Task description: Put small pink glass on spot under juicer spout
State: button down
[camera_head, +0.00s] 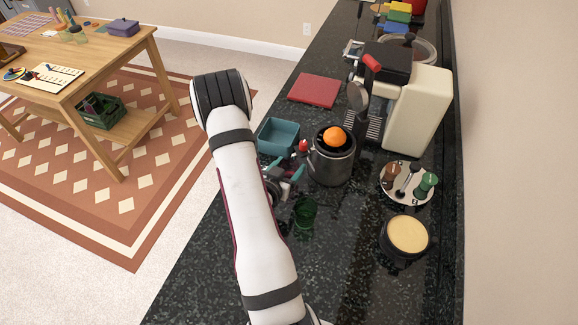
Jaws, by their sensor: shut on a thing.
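The juicer (333,167) is a dark metallic pot-shaped machine on the black counter, with an orange (334,136) on top. A small red part (303,146) shows at its upper left. My gripper (289,178) is close to the juicer's left side, low over the counter. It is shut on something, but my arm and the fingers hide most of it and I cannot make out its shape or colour. No pink glass shows clearly anywhere in view. The spout and the spot under it cannot be made out. A green glass (305,213) stands just in front of my gripper.
A teal bin (278,137) stands behind my gripper, with a red board (314,90) further back. A coffee machine (415,105) stands behind the juicer. A round caddy (407,183) and a cream-topped round container (407,235) are to the right. The front counter is clear.

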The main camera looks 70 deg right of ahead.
jog(key=shift+f, duration=0.2)
jog(key=shift+c, duration=0.2)
grip_release()
jog(key=shift+a+r, duration=0.2)
jog(key=shift+r, duration=0.05)
jog(key=v, duration=0.7)
jog(key=shift+a, duration=0.1)
